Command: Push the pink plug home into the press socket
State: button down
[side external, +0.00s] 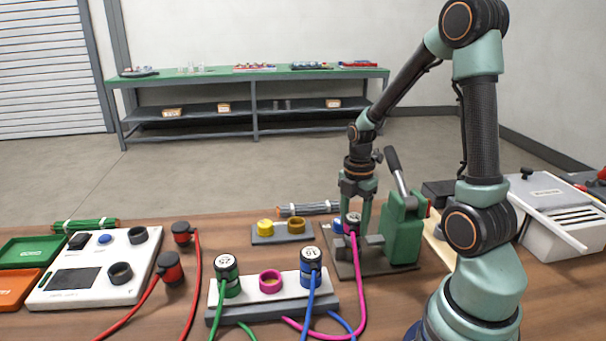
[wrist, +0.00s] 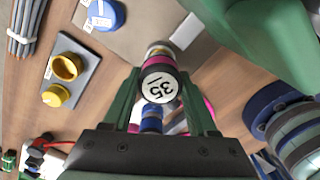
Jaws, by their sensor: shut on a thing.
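The pink plug (side external: 353,221) has a dark body with a pink band, a white end label and a pink cable. My gripper (side external: 354,212) is shut on it, above the base of the green press (side external: 403,230). In the wrist view the plug (wrist: 158,88) shows label end toward me between the fingers of my gripper (wrist: 159,82). A pale metal tip (wrist: 159,50) shows beyond its pink band. The press socket is hidden behind the plug and fingers, and I cannot tell how deep the plug sits.
A white rack (side external: 250,290) holds a green plug (side external: 227,272), an empty pink ring (side external: 270,281) and a blue plug (side external: 311,265). A grey block (side external: 282,238) with yellow fittings stands behind it. The press lever (side external: 394,163) rises near my arm. Cables cross the front of the table.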

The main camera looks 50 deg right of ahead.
jog(key=shift+f, duration=1.3)
jog(key=shift+c, duration=0.6)
grip_release()
jog(key=shift+r, duration=0.1)
notch_tip(320, 180, up, 12)
jog(key=shift+a, duration=0.1)
jog(key=a+r+m+t, duration=0.2)
jog(key=a+r+m, duration=0.1)
jog(key=a+m, duration=0.5)
jog(key=a+r+m+t, duration=0.3)
jog(key=a+m, duration=0.4)
jog(key=a, duration=0.1)
jog(key=shift+a+r+m+t, duration=0.2)
jog(key=shift+r+m+t, duration=0.1)
jog(key=shift+r+m, duration=0.1)
